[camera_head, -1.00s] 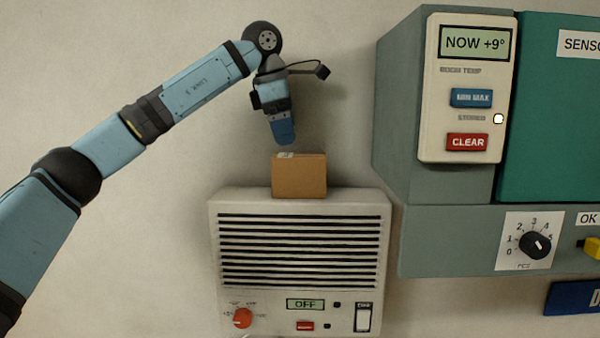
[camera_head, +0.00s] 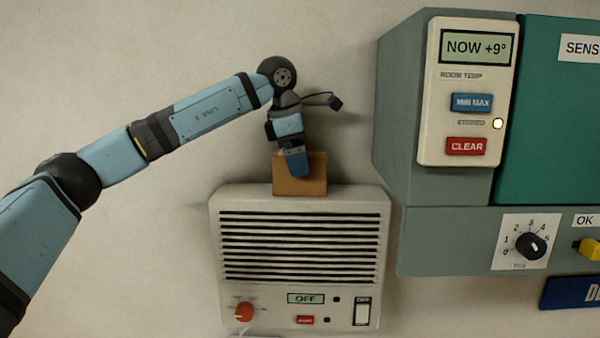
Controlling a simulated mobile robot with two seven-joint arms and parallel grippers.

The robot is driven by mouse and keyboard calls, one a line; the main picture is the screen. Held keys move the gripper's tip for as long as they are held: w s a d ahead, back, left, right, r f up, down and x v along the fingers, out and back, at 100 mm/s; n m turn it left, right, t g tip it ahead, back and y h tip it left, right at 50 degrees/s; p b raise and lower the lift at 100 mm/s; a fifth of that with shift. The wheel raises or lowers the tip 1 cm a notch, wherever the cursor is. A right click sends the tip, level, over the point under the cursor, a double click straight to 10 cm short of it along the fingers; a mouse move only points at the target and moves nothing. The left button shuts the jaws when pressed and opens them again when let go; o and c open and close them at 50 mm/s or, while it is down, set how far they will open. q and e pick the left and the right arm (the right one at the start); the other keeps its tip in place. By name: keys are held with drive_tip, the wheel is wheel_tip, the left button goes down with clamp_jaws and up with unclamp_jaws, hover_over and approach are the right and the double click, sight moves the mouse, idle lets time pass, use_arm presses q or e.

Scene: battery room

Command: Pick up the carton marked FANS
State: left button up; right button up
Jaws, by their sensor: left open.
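A small brown carton (camera_head: 312,182) stands upright on top of the cream vented unit (camera_head: 300,205). No FANS mark can be read on the side that shows. My left gripper (camera_head: 296,165) points down at the carton, its blue finger overlapping the carton's top and near side in the picture. The jaws are open, and part of the carton's top and left front is hidden behind the finger. I cannot tell whether the finger touches the carton. My right gripper is not in view.
The vented unit has an orange knob (camera_head: 244,312) and an OFF display (camera_head: 305,299). To the right, a grey-green cabinet (camera_head: 405,130) juts out with a temperature panel (camera_head: 466,95) and a black dial (camera_head: 531,246). Bare wall lies between the carton and the cabinet.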

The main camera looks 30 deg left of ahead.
use_arm(q)
drive_tip(key=shift+f, duration=0.3)
drive_tip(key=shift+c, duration=0.5)
drive_tip(key=c, duration=1.1)
